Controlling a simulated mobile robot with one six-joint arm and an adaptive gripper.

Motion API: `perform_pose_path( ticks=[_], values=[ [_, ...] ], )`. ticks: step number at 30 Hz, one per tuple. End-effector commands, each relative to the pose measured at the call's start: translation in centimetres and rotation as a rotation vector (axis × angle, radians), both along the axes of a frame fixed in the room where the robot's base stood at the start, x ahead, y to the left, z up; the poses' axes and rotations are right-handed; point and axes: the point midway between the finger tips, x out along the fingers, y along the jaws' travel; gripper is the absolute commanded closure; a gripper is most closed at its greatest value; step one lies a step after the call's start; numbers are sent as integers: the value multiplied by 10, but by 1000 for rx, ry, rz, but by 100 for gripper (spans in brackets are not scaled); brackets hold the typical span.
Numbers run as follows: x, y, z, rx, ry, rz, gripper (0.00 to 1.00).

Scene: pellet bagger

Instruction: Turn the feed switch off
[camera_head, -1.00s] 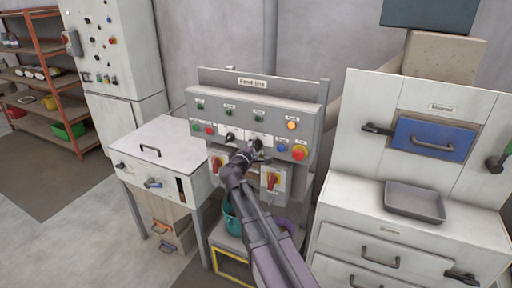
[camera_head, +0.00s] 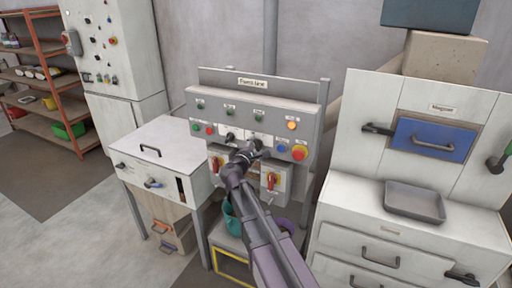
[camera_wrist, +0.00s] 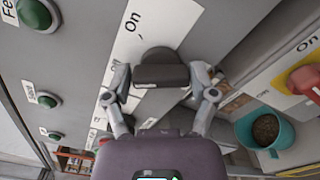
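The grey control panel (camera_head: 222,91), labelled "Feed line", stands in the middle of the head view. My gripper (camera_head: 258,147) is at its right-hand black switch, which is mostly hidden there by the gripper. In the wrist view a black switch knob (camera_wrist: 160,68) sits on a white plate marked "On". My gripper (camera_wrist: 162,84) has one finger on each side of this knob, with the fingers spread. A narrow gap seems to show beside the knob; firm contact cannot be made out. The label naming this knob is not readable.
Another black switch (camera_head: 230,136) is just left of my gripper. A red-yellow button (camera_head: 299,153) and a blue button (camera_head: 282,148) are to the right. Red rotary switches (camera_head: 271,181) sit below. Green lamps (camera_wrist: 36,13) line the panel; a teal bucket (camera_wrist: 266,130) is below.

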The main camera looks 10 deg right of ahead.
Motion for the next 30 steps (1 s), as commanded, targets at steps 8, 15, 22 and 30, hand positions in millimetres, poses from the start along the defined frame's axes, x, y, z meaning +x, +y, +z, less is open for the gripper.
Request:
perform_pose_path(
  ticks=[8,15,22,30],
  values=[
    [0,0,0,3,-1,0,0],
    [-1,0,0,5,-1,0,0],
    [-10,6,0,5,-1,0,0],
    [-39,26,-1,4,-1,1,0]
  ],
)
